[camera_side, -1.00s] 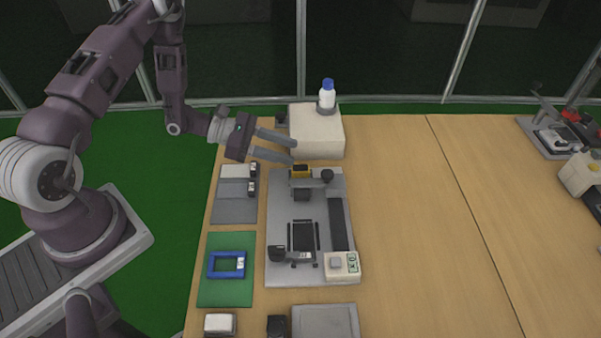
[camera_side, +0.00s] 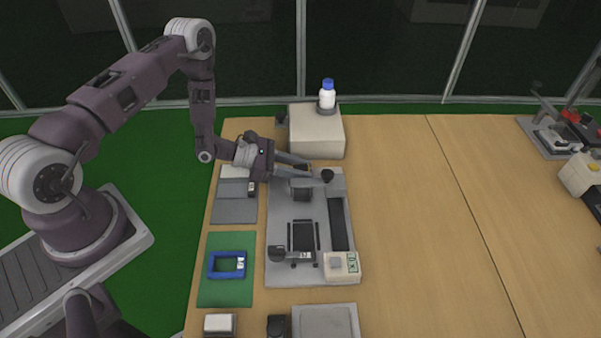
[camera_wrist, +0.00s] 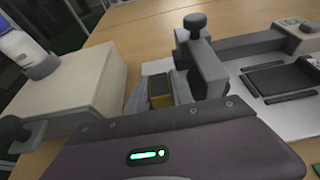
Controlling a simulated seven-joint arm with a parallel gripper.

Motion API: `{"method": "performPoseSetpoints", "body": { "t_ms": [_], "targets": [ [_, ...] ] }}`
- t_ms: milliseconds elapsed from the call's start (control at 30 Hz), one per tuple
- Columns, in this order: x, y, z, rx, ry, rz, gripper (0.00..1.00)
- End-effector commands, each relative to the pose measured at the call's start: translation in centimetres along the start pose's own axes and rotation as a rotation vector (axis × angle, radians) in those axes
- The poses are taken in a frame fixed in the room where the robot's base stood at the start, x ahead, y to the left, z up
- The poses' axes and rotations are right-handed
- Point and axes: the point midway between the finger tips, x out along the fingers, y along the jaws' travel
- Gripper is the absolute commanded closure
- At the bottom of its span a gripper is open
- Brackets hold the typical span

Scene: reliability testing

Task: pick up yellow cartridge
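The yellow cartridge (camera_wrist: 160,91) shows in the wrist view between my fingers, with a dark top and a yellow face. In the side view its dark top (camera_side: 302,167) shows between the fingers, and its yellow face is mostly hidden by the nearer finger. My gripper (camera_side: 307,171) is down at the back left of the grey test fixture (camera_side: 279,218), with its fingers apart, one on each side of the cartridge. Any contact between fingers and cartridge is too small to make out.
A white box (camera_side: 318,140) with a blue-capped bottle (camera_side: 327,97) stands just behind my gripper. A dark knob (camera_side: 327,176) rises close to the fingertips. A green mat (camera_side: 226,290) with a blue frame (camera_side: 227,276) lies at front left. The table's right middle is clear.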

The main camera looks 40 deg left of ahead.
Motion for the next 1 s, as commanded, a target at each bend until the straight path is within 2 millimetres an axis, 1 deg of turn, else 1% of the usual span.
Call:
{"method": "performPoseSetpoints", "body": {
  "t_ms": [333, 467, 567, 700, 800, 900, 967, 1000],
  "targets": [
    [-0.1, 0.0, 0.1, 0.001, -0.001, 0.000, 1.00],
    [-0.6, 0.1, 1.4, 0.002, -0.001, 0.001, 1.00],
    [-1.3, 0.1, 3.3, 0.003, -0.002, 0.001, 1.00],
    [-2.6, 0.1, 6.4, 0.004, -0.003, 0.002, 1.00],
    [-3.4, 0.1, 8.1, 0.003, -0.001, 0.001, 1.00],
    [-4.4, -0.1, 8.5, 0.006, 0.001, -0.013, 1.00],
    [-5.6, -0.4, 7.9, 0.014, 0.003, -0.037, 1.00],
    [-6.6, -0.7, 7.2, 0.022, 0.003, -0.061, 1.00]
  ]
}}
